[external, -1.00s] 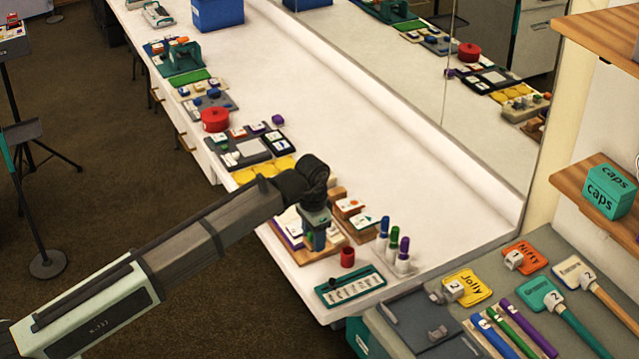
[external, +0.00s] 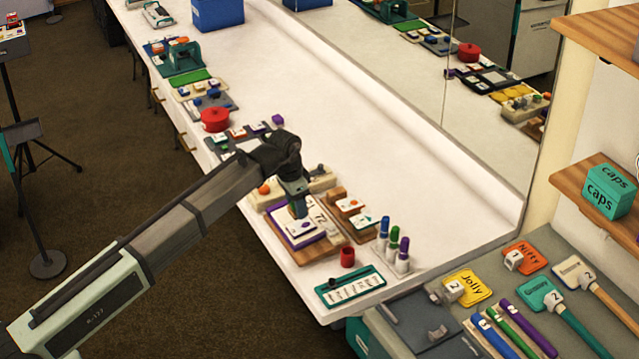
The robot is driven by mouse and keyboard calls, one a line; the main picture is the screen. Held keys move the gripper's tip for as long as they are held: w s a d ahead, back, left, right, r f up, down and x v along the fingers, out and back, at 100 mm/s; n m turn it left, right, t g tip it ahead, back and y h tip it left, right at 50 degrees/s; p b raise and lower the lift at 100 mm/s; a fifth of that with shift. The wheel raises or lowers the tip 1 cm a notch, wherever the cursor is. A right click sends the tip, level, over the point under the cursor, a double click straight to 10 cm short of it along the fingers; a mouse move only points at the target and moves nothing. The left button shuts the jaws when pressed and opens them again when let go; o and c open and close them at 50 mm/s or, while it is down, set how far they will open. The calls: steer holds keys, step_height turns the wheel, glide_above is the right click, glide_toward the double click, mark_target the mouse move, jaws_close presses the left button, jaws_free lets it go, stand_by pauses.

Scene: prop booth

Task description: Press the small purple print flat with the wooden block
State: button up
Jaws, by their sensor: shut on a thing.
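The small purple print (external: 298,231), a white card with a purple edge and a dark purple oval, lies on a wooden board (external: 300,254) near the front end of the counter. My gripper (external: 299,211) points down at the print's far edge. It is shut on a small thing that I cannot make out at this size. I cannot tell whether the fingertips touch the print. A wooden block with white labelled faces (external: 320,217) is just right of my gripper, partly behind it. I cannot tell which piece is the pressing block.
Wooden stands with cards (external: 349,206) are to the right, near several capped markers (external: 393,243). A red cup (external: 347,257) and a teal tray (external: 350,287) lie in front. A pale bar with an orange knob (external: 264,188) is behind. The counter's middle (external: 400,170) is clear.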

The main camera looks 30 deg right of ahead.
mark_target(300, 228)
steer(key=shift+d+f, duration=0.2)
steer(key=shift+f, duration=1)
steer(key=shift+d+f, duration=0.15)
steer(key=shift+f, duration=1)
steer(key=shift+f, duration=0.5)
stand_by(0.3)
steer(key=shift+a+r, duration=0.2)
steer(key=shift+r, duration=1.3)
steer(key=shift+a+r, duration=0.15)
steer(key=shift+r, duration=1.35)
